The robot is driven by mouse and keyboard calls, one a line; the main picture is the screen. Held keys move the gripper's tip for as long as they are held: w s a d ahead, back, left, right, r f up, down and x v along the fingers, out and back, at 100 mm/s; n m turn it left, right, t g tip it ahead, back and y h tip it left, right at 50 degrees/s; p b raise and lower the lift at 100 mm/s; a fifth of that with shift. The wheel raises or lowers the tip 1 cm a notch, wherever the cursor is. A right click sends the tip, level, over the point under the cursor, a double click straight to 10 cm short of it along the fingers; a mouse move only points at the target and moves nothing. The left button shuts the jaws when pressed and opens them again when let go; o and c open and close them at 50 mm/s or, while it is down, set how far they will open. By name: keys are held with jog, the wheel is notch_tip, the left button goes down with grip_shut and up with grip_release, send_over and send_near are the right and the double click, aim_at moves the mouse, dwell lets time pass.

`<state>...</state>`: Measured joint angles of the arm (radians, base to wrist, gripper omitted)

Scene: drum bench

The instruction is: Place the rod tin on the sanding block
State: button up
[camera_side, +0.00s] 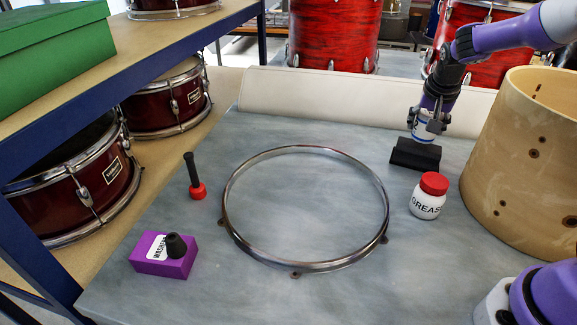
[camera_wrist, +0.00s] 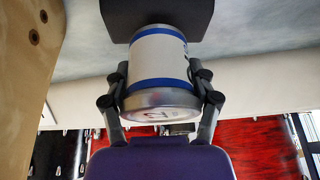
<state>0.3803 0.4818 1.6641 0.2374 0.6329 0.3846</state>
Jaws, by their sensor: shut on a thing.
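The rod tin (camera_side: 422,132) is a small white and blue can with a metal end. My gripper (camera_side: 428,122) is shut on it at the back right of the bench. In the wrist view the tin (camera_wrist: 160,62) sits between the two fingers of my gripper (camera_wrist: 161,85), with its metal end towards the camera. The sanding block (camera_side: 415,155) is black and lies on the bench right under the tin. It also shows in the wrist view as a dark block (camera_wrist: 157,14) beyond the tin. I cannot tell whether the tin touches the block.
A grease jar (camera_side: 428,197) with a red lid stands just in front of the block. A bare wooden drum shell (camera_side: 530,160) stands close on the right. A metal hoop (camera_side: 228,215) lies mid-bench. A purple box (camera_side: 150,264) and a red-based tool (camera_side: 197,191) are at left.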

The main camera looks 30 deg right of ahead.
jog(key=shift+f, duration=0.85)
jog(key=o, duration=1.3)
jog(key=shift+f, duration=0.1)
jog(key=shift+o, duration=0.2)
jog(key=v, duration=1.2)
jog(key=s+a+n+t+y, duration=0.2)
jog(key=s+a+n+y, duration=0.1)
jog(key=s+a+n, duration=0.7)
jog(key=s+a, duration=0.3)
jog(key=a, duration=0.3)
jog(key=shift+s+a+n+t+y, duration=0.2)
jog(key=shift+s+n+t+y, duration=0.1)
jog(key=shift+s+n+t, duration=0.1)
jog(key=shift+w, duration=0.1)
